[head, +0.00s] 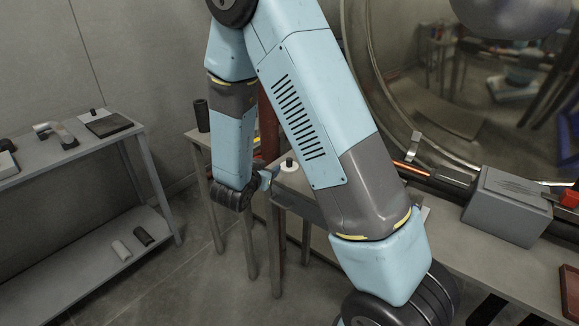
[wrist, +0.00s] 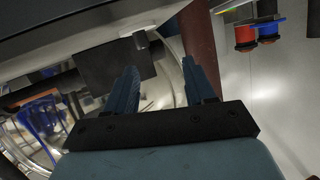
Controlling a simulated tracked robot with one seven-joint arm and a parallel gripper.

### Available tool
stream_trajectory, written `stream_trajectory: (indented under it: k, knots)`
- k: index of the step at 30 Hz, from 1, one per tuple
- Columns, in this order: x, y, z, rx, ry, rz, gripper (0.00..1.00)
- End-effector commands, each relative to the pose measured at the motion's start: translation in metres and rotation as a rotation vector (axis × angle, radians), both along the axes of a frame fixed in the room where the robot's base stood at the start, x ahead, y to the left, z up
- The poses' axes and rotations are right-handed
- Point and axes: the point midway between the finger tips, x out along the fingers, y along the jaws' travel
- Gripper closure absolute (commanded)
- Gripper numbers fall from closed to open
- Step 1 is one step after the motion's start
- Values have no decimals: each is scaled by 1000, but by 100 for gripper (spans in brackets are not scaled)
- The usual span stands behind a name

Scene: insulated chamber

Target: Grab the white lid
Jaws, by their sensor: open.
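The white lid (head: 287,169), a small pale disc with a black knob, sits on the corner of the grey bench (head: 318,212) in the middle of the head view. My gripper (head: 268,177) is just left of the lid, its blue fingers pointing toward it. In the wrist view, my gripper (wrist: 160,72) is open, with nothing between its fingers. A pale disc with a dark knob, which looks like the lid (wrist: 143,29), lies beyond the fingertips near the top. Whether a finger touches the lid cannot be told.
A grey box (head: 507,205) stands on the bench at right, before a large round metal-rimmed window (head: 440,100). A black cylinder (head: 202,115) stands on a small table behind my forearm. A two-level shelf (head: 75,150) with small items is at left. Floor between is clear.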

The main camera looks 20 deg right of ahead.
Motion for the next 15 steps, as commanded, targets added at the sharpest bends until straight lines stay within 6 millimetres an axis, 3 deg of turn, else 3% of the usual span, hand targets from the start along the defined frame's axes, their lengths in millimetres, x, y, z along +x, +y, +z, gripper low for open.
stream_trajectory:
  k: [3, 9, 15]
  knots:
    - [-11, -3, -16, -95, -16, -47, 46]
    - [-22, -6, -24, -184, -38, -89, 46]
    - [-11, -19, -27, -198, -42, -99, 46]
